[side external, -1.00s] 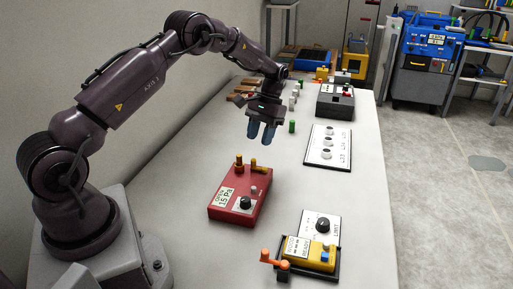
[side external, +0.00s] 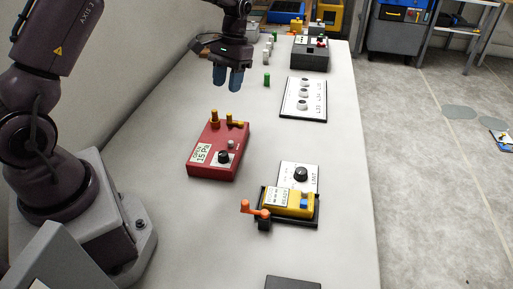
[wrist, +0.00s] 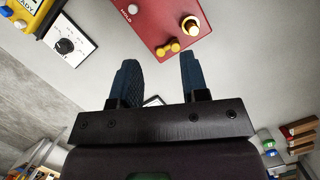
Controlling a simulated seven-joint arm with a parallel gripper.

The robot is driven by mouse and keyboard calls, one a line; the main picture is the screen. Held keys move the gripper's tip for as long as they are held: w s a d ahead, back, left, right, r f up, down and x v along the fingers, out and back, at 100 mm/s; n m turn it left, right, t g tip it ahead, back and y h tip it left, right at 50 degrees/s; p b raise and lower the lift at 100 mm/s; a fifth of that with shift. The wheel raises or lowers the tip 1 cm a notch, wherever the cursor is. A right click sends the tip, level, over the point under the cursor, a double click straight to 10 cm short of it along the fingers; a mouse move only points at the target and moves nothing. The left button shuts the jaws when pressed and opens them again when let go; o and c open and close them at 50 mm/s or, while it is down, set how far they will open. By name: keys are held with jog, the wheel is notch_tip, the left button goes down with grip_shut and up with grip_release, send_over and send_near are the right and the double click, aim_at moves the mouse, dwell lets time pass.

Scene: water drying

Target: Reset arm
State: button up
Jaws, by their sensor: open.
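My gripper (side external: 228,80) points down above the light table, with its two blue fingers apart and nothing between them. It is behind the red box in the side view. In the wrist view my gripper (wrist: 159,65) also shows a clear gap between its fingers. The red box (side external: 207,166) has a "15 Pa" label, a black dial and two yellow fittings (side external: 225,120) on top. In the wrist view the red box (wrist: 150,14) is beyond the fingertips. No contact between gripper and box is visible.
A yellow device (side external: 288,200) with an orange crank (side external: 255,208) sits at the front, beside a white dial panel (side external: 310,175). A white panel with several knobs (side external: 303,98), a green cylinder (side external: 267,80) and a dark box (side external: 310,55) stand farther back. Open table lies around the red box.

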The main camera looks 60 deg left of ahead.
jog(key=s+d+r+m+t, duration=0.2)
jog(key=s+d+r+t, duration=0.2)
jog(key=s+d+r, duration=0.3)
jog(key=s+d+r+m+t+y, duration=0.1)
jog(key=s+d+r+t, duration=0.3)
jog(key=s+d+r, duration=0.3)
jog(key=s+r, duration=0.4)
jog(key=s, duration=0.2)
jog(key=shift+s+m+t, duration=0.3)
jog(key=shift+s+m, duration=0.1)
